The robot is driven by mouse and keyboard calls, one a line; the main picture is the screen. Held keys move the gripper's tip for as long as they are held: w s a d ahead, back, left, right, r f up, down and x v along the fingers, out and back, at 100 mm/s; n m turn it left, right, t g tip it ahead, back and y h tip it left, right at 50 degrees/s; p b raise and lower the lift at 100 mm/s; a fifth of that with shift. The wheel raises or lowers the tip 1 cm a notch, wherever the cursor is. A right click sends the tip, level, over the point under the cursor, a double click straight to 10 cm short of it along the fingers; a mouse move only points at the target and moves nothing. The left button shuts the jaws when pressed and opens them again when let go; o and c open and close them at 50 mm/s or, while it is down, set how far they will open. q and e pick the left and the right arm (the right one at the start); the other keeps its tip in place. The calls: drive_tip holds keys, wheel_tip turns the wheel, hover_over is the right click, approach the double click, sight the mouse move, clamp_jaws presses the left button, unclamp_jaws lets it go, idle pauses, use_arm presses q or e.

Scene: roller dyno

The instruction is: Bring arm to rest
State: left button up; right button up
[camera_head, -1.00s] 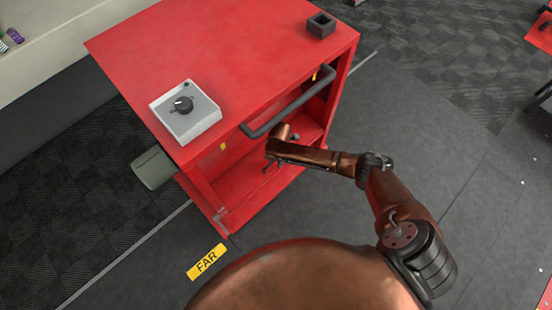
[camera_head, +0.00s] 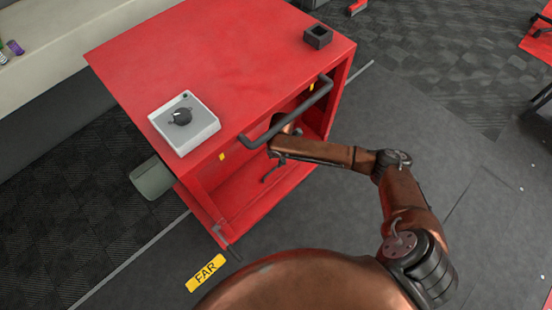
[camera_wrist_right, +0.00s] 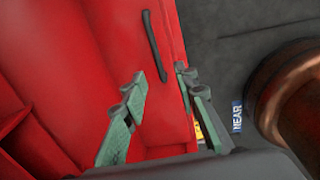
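My right arm (camera_head: 325,152) reaches from the lower right to the open front of a red cabinet (camera_head: 215,50). Its far end is at the opening, just below the cabinet's dark bar handle (camera_head: 288,112). The fingers are hard to make out there in the head view. In the right wrist view my right gripper (camera_wrist_right: 160,84) is open, with green-padded fingers well apart and nothing between them. A dark handle (camera_wrist_right: 155,47) on a red panel lies beyond the fingertips; I cannot tell its exact distance. My left gripper is not in view.
A grey box with a black knob (camera_head: 184,122) and a small dark open block (camera_head: 318,37) stand on the cabinet top. A yellow FAR label (camera_head: 206,273) is on the floor. A blue NEAR label (camera_wrist_right: 237,116) shows in the wrist view. Floor right of my arm is clear.

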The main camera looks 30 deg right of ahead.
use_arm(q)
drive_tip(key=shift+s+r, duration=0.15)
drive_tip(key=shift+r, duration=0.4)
